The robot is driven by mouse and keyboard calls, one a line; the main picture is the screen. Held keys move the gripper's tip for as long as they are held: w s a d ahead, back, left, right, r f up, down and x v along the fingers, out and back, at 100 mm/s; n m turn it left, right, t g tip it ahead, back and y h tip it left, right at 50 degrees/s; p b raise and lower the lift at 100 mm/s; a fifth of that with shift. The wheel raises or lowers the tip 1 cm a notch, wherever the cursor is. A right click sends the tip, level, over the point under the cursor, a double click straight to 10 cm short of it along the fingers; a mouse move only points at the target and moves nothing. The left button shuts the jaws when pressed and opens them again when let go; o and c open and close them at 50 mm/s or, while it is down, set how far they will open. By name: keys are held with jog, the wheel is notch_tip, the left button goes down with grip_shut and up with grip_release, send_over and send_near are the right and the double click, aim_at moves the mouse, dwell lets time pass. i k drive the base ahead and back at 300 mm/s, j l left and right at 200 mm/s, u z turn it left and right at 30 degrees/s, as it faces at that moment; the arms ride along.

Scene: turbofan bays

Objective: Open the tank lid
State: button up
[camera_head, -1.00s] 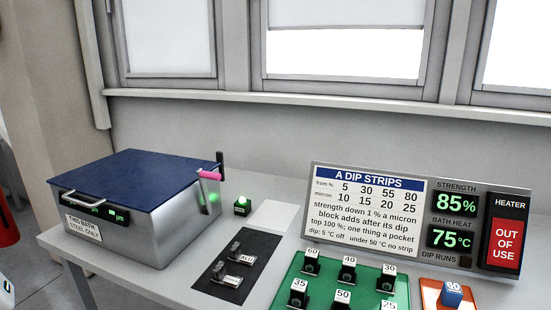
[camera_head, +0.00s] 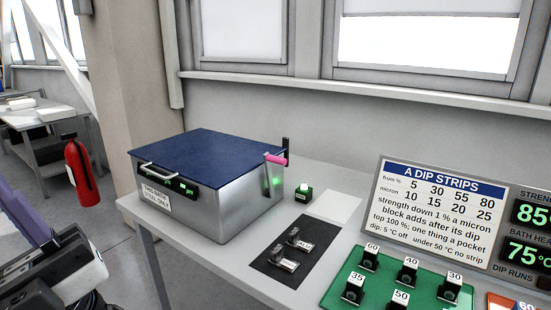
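The tank (camera_head: 235,214) is a silver metal box on the left part of the bench. Its dark blue lid (camera_head: 220,157) lies flat and shut on top. A pale bar handle (camera_head: 160,171) is at the lid's front left edge. A pink-gripped lever (camera_head: 276,159) is at the tank's right side, by a dark upright post. Part of my arm, purple, black and white, shows at the lower left, apart from the tank. I cannot make out my gripper's fingers there.
A black mat (camera_head: 296,250) with two metal pieces lies right of the tank. A green tray (camera_head: 383,284) holds several numbered blocks. A sign panel (camera_head: 440,212) stands behind it. A red extinguisher (camera_head: 78,168) is at the left, and open floor shows left of the bench.

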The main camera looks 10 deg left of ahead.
aim_at(208, 157)
jog(key=i+j+u, duration=0.1)
jog(key=i+j, duration=0.55)
jog(key=i, duration=0.2)
